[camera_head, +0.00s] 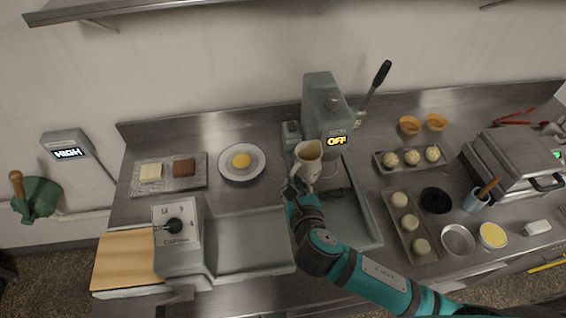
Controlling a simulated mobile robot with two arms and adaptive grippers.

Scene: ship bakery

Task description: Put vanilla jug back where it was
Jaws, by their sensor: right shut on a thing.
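The vanilla jug (307,162) is a small cream-coloured pitcher in front of the grey-green machine with the OFF display, above its tray area. My right gripper (296,186) is shut on the jug at its lower left side. The jug looks slightly tilted, and a pale yellow inside shows at its mouth. Whether it touches anything below cannot be told. My left gripper is not in view.
The OFF machine (322,105) stands behind the jug. A plate (260,174) with a yellow item is to the left. Bare steel counter (231,199) lies below the plate.

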